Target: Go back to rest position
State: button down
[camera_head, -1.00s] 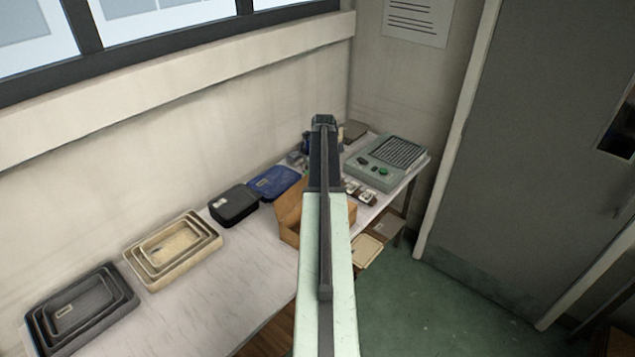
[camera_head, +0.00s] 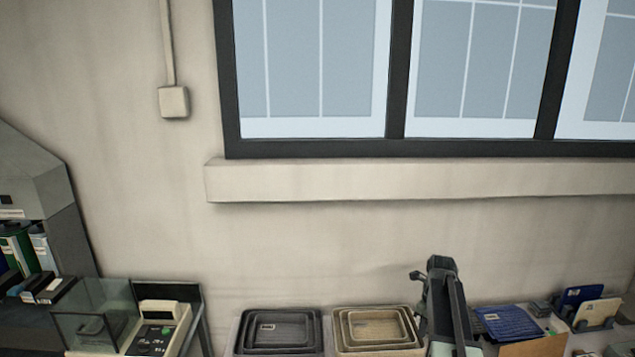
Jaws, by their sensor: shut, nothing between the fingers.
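My arm rises from the bottom edge in the head view, right of the middle, with its pale lower part and dark upper end in front of the table. My gripper (camera_head: 416,276) seems to be the small dark part that juts out left of the arm's dark upper end. It is shut and holds nothing. Part of it is hidden behind the arm.
Black nested trays (camera_head: 278,333) and beige nested trays (camera_head: 376,332) stand on the table left of my arm. A glass-sided balance (camera_head: 158,332) stands at lower left. The wall below the window ledge (camera_head: 400,182) is clear.

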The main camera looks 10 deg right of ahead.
jog(key=a+f+n+b, duration=0.25)
jog(key=a+n, duration=0.35)
jog(key=a, duration=1.1)
jog(key=s+a+f+n, duration=0.1)
jog(key=s+a+n, duration=1)
jog(key=n, duration=1.2)
jog(key=shift+a+f+g+b, duration=0.3)
jog(key=shift+a+g, duration=0.1)
jog(key=shift+a, duration=0.55)
jog(key=shift+s+d, duration=0.1)
jog(key=shift+d, duration=0.05)
